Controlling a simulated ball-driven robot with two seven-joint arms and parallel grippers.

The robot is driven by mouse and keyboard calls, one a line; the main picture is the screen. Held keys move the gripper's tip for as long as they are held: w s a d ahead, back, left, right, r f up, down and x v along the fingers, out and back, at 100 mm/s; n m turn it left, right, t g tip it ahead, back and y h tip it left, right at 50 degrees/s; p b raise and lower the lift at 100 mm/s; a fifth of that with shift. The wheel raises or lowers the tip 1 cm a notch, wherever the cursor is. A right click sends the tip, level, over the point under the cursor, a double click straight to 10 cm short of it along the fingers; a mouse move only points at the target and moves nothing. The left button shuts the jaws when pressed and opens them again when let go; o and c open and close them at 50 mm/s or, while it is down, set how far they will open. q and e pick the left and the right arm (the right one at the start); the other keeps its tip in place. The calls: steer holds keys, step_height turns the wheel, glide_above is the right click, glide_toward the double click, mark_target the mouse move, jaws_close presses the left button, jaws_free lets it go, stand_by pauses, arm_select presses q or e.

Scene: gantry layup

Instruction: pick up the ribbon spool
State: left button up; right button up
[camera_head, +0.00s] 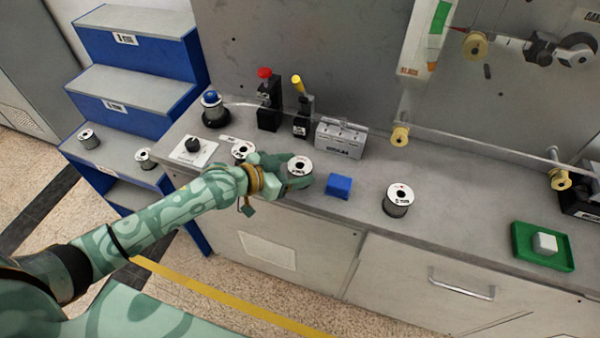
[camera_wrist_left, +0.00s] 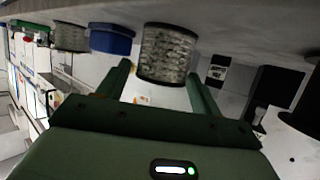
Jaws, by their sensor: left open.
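A ribbon spool (camera_head: 300,164) with white flanges and a grey winding stands on the grey counter (camera_head: 450,214). My left gripper (camera_head: 289,174) is at this spool, its jaws open. In the left wrist view the spool (camera_wrist_left: 167,50) shows between the tips of my two green fingers (camera_wrist_left: 161,72), with a gap visible on each side. Similar spools stand at the right on the counter (camera_head: 398,199) and behind my left wrist (camera_head: 242,149). My right gripper is not in view.
A blue block (camera_head: 339,187) lies just right of the spool. Behind stand a grey slotted block (camera_head: 341,137) and black fixtures with red (camera_head: 268,103) and yellow (camera_head: 299,110) tops. A green tray (camera_head: 524,246) holds a white cube. Blue steps (camera_head: 140,55) are at left.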

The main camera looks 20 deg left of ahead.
mark_target(303, 166)
arm_select(q)
steer(key=x, duration=0.4)
steer(key=shift+a+b, duration=0.1)
steer(key=shift+b, duration=0.3)
steer(key=shift+c, duration=0.6)
steer(key=c, duration=0.9)
steer(key=shift+c, duration=0.2)
steer(key=shift+r, duration=0.1)
